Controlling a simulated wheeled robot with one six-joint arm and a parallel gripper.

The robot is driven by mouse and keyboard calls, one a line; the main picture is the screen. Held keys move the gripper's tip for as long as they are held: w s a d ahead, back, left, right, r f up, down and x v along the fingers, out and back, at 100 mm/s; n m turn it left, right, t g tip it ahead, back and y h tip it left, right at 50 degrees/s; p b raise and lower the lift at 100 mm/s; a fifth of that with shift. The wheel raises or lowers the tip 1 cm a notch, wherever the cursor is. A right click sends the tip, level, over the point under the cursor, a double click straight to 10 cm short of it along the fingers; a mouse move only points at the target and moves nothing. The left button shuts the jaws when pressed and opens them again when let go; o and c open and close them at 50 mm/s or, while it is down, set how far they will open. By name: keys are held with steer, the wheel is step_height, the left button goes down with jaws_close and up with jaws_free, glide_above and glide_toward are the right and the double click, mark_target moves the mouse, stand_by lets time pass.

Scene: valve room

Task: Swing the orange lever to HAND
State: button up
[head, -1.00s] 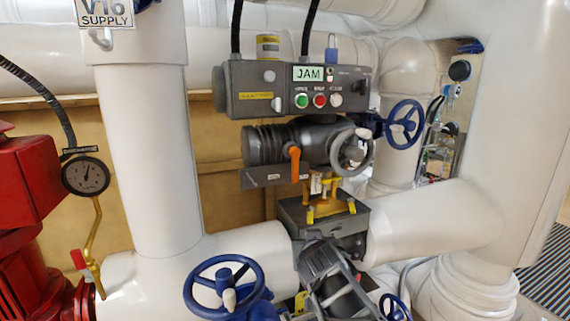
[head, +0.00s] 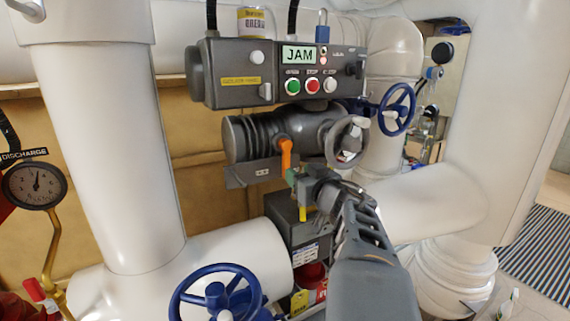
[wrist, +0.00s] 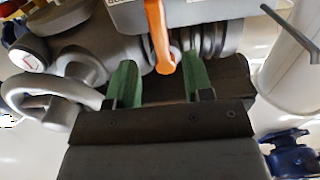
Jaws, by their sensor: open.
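The orange lever (head: 285,153) hangs from the grey actuator body (head: 262,138), below the control box whose display reads JAM. In the wrist view the lever (wrist: 158,38) points toward my gripper, its rounded end lying between the two green fingertips. My gripper (head: 294,177) is just below the lever in the head view. In the wrist view my gripper (wrist: 158,82) is open, with a gap on both sides of the lever. A plate (head: 252,173) with a small label sits behind the lever; I cannot read the label.
A grey handwheel (head: 347,142) is close to the right of the lever. The control box (head: 290,75) overhangs the actuator. Blue handwheels stand at the right (head: 397,108) and lower left (head: 217,295). White pipes (head: 110,140) flank the space.

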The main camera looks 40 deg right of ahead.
mark_target(287, 165)
steer(key=w, duration=0.5)
steer(key=w+d, duration=0.1)
steer(key=w, duration=0.2)
steer(key=shift+c, duration=0.5)
jaws_close()
